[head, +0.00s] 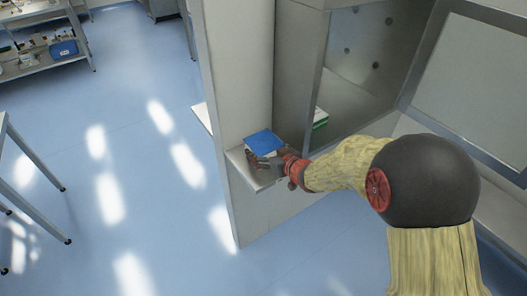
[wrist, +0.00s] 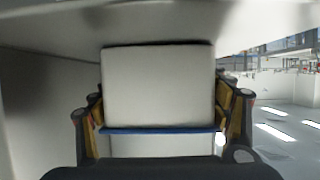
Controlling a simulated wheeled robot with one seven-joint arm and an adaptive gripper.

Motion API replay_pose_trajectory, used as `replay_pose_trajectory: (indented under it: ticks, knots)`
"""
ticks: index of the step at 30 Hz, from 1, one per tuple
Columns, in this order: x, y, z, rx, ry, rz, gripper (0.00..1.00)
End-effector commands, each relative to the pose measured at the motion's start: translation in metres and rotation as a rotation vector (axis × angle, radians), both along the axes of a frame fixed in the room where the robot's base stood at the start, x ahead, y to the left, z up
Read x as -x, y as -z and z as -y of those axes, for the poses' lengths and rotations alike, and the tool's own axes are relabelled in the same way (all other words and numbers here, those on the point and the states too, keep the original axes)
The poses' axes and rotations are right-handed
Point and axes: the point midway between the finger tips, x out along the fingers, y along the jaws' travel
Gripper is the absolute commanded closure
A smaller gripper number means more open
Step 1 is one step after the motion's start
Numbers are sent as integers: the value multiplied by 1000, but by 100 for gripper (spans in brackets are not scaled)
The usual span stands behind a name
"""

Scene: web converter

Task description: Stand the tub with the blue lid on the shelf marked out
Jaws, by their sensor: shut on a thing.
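The tub with the blue lid (head: 264,142) is at a small pale shelf (head: 241,163) on the front of the grey cabinet, lid facing up. My gripper (head: 270,163) reaches in from the right and is shut on the tub. In the wrist view, a pale block-like face (wrist: 158,85) and a blue edge (wrist: 160,130) sit between the two fingers of my gripper (wrist: 163,115). The tub's underside is hidden, so I cannot tell whether it touches the shelf. No marking on the shelf is readable.
A second pale ledge (head: 202,117) juts out left of the upright panel (head: 232,90). A green and white item (head: 320,118) lies in the cabinet opening behind my gripper. A rack with a blue bin (head: 63,49) stands far left. Open blue floor (head: 130,120) lies left of the panel.

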Motion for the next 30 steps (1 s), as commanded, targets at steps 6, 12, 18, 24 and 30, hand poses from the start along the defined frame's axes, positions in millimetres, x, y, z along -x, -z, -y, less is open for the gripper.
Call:
replay_pose_trajectory:
  ticks: [6, 12, 18, 24, 30]
  knots:
    - [0, 3, 0, 1, 0, -1, 23]
    - [0, 2, 0, 0, 0, 0, 12]
    - [0, 2, 0, 0, 0, 0, 6]
    - [0, 2, 0, 0, 0, 0, 6]
    - [7, -6, 6, 0, 2, 0, 6]
